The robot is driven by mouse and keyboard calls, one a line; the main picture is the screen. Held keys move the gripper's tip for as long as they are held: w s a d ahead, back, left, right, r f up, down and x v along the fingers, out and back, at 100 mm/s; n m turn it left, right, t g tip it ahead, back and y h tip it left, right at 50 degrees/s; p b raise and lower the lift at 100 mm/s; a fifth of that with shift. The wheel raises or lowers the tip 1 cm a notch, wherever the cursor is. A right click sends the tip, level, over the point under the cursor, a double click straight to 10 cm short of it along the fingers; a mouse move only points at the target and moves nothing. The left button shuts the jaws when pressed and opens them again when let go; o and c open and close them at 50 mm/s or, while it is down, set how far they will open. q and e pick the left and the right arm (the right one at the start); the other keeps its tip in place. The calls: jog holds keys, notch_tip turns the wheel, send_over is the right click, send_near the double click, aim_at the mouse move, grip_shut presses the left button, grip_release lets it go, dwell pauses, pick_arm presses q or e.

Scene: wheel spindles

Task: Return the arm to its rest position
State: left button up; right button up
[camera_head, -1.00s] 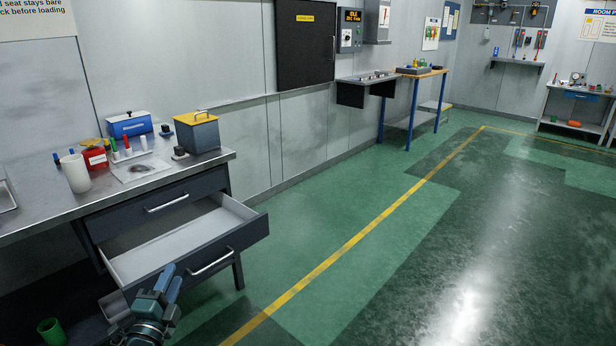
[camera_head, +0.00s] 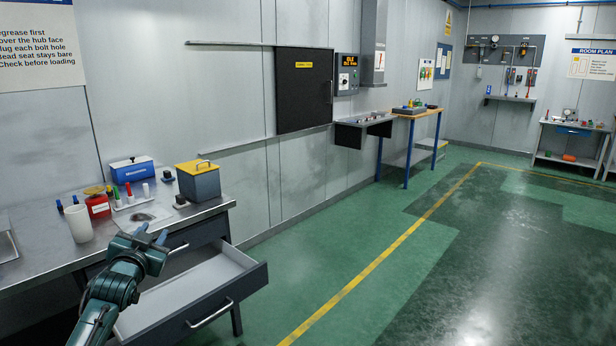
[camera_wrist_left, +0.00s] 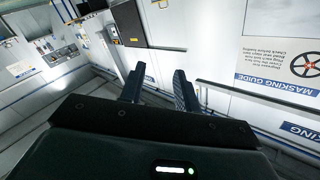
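My left arm comes in from the lower left in the head view. Its gripper (camera_head: 152,236) is raised in front of the workbench (camera_head: 40,240), over the near side of the open drawer (camera_head: 195,285). In the left wrist view the two blue-grey fingers (camera_wrist_left: 160,88) stand apart with a gap between them and nothing held. That view looks tilted toward the wall and room. My right gripper is not in view.
The lower drawer sticks out into the room. On the bench stand a white cup (camera_head: 78,224), a red jar (camera_head: 97,205), a blue box (camera_head: 132,170) and a grey box with yellow lid (camera_head: 198,181). Open green floor (camera_head: 330,270) lies to the right.

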pick_arm(q)
jog(key=s+d+f+g+h, duration=0.1)
jog(key=s+d+f+g, duration=0.1)
jog(key=s+d+f, duration=0.6)
jog(key=s+d+f+g+h, duration=0.25)
jog(key=s+f, duration=0.35)
jog(key=f, duration=0.5)
jog(key=s+d+f+g, duration=0.1)
jog(key=s+d+f, duration=0.1)
jog(key=s, duration=0.6)
jog(key=s+d+f+h, duration=0.1)
jog(key=s+d+f, duration=0.2)
jog(key=s, duration=0.6)
jog(key=s+d+f+n+g, duration=0.1)
jog(key=s+d+f, duration=0.2)
jog(key=s+d, duration=0.2)
jog(key=s, duration=0.3)
jog(key=shift+s+d+f+g+h, duration=0.2)
jog(key=shift+s+d+g+h, duration=0.15)
jog(key=shift+d, duration=0.05)
